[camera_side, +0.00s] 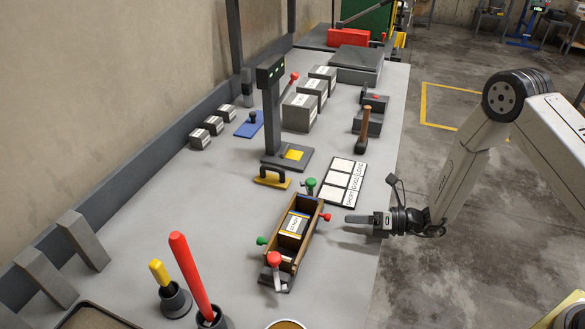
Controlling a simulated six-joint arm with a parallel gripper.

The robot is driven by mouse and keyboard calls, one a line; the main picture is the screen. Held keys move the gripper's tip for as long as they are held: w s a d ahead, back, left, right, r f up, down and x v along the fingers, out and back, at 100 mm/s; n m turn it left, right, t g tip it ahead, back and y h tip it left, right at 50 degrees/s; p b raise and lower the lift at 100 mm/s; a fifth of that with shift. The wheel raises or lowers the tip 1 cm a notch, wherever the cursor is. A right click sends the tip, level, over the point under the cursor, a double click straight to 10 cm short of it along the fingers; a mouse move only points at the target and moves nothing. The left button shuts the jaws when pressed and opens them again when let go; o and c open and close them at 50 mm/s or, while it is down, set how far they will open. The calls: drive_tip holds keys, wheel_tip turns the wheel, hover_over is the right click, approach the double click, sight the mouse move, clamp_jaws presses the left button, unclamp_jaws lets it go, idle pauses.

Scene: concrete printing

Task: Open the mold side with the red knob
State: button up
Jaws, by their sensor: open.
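The mold (312,232) is a long wooden-sided box on the bench, with a labelled block (295,224) inside it. A red ball knob (274,258) sits on a grey clamp at its near end. A smaller red knob (326,217) sticks out from its right side. A green knob (262,241) is on the left side, and another green knob (310,183) stands at the far end. The mold's walls look closed around the block. My gripper (348,218) is open and empty, pointing left, a little right of the small red knob and apart from it.
A white-panelled board (343,182) is behind right. Red and yellow-handled tools (190,270) stand at left front. The bench right of the mold is clear.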

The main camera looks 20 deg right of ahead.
drive_tip(key=shift+v, duration=1.25)
drive_tip(key=shift+w+d+r+n+g, duration=0.2)
drive_tip(key=shift+w+r+n+g, duration=0.15)
drive_tip(key=shift+g, duration=0.35)
drive_tip(key=shift+w+d+r+n+g, duration=0.1)
drive_tip(key=shift+d+r+n+g, duration=0.25)
drive_tip(key=shift+g, duration=0.35)
drive_tip(key=shift+a+f, duration=0.1)
drive_tip(key=shift+a, duration=0.05)
drive_tip(key=shift+x, duration=3.75)
clamp_jaws()
